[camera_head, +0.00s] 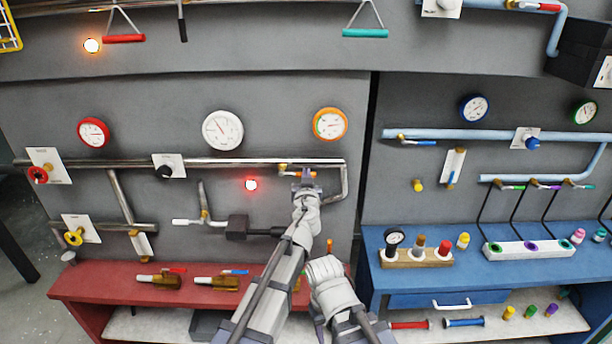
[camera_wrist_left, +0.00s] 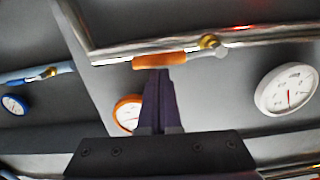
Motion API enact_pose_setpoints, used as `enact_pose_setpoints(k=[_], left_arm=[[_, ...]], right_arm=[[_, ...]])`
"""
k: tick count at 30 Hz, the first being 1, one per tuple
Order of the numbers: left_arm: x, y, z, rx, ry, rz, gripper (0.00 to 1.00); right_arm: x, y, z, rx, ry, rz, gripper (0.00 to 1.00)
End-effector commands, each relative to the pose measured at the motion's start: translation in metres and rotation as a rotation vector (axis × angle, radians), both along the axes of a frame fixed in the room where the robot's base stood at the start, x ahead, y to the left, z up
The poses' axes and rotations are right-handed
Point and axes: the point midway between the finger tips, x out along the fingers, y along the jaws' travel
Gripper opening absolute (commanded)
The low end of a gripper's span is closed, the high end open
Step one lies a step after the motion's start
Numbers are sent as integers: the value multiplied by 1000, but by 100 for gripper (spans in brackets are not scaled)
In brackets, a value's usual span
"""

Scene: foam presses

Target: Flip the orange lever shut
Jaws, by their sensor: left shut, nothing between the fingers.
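The orange lever (camera_wrist_left: 160,61) shows in the left wrist view. Its handle lies nearly along the shiny pipe (camera_wrist_left: 110,52), beside a brass valve fitting (camera_wrist_left: 208,43). In the head view the lever is mostly hidden by my left gripper (camera_head: 304,176), and a brass part (camera_head: 284,167) shows to its left. In the wrist view my left gripper (camera_wrist_left: 160,76) is shut and empty, its tips at the lever handle; I cannot tell if they touch.
An orange-rimmed gauge (camera_head: 330,124) and a white gauge (camera_head: 222,130) hang above the pipe. A red lamp (camera_head: 251,184) glows left of my left gripper. A red bench (camera_head: 120,275) and a blue bench (camera_head: 500,268) stand below the panels.

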Motion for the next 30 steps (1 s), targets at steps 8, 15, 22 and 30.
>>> enact_pose_setpoints(k=[8, 15, 22, 30], left_arm=[[0, -1, -4, 43, 0, 0, 0], [0, -2, -12, 118, 1, -1, 0], [0, -3, -28, 285, 1, 0, 0], [0, 2, -49, 544, 2, 1, 0]], right_arm=[[0, 0, -4, 0, 0, 1, 50], [0, 0, -12, 0, 0, 2, 50], [0, 0, -28, -1, 0, 5, 50], [0, 0, -50, -2, 0, 10, 50]])
